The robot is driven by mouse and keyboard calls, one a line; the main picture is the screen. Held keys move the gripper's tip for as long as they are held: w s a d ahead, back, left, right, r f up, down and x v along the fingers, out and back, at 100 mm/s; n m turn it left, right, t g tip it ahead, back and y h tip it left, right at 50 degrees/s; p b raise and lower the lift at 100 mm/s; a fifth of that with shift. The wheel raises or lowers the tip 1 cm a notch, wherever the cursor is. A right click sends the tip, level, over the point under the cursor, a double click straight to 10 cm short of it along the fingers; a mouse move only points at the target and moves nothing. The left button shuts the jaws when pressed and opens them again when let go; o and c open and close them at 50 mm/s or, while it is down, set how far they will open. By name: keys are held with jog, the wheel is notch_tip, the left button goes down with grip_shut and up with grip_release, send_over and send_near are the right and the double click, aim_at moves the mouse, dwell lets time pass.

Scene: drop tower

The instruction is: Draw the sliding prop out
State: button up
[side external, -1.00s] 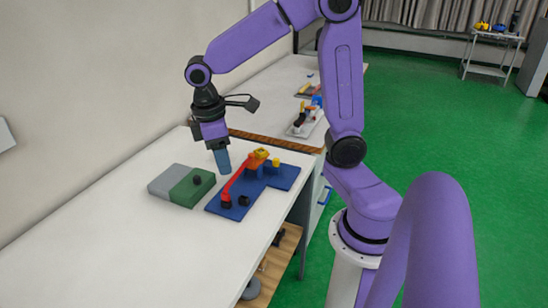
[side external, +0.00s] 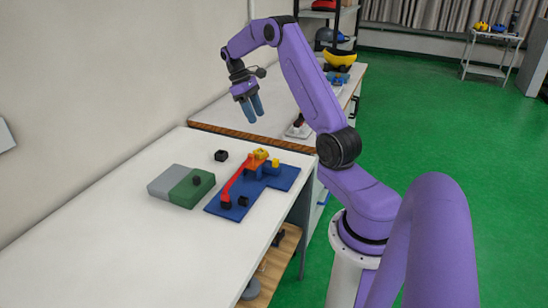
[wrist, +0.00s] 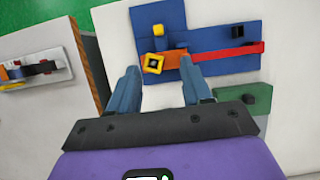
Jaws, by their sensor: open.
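The drop tower has a blue base (side external: 285,179), a long red bar (side external: 234,182), an orange part (side external: 257,164) and a yellow piece (side external: 260,154) on top. A small yellow block (side external: 276,163) and a black block (side external: 243,201) stand on the base. A loose black block (side external: 221,156) lies on the white table behind the tower. I cannot tell which part is the sliding prop. My gripper (side external: 254,109) is open and empty, raised above and behind the tower. In the wrist view, its fingers (wrist: 160,88) appear either side of the yellow piece (wrist: 153,64), well apart from it.
A grey and green block (side external: 180,186) with a black knob lies left of the tower. A second table (side external: 285,90) behind holds several coloured parts. The front of the white table (side external: 130,245) is clear.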

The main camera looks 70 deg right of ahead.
aim_at(275, 159)
jog(key=x, duration=1.7)
jog(key=shift+s+d+f, duration=0.2)
jog(key=shift+f, duration=0.05)
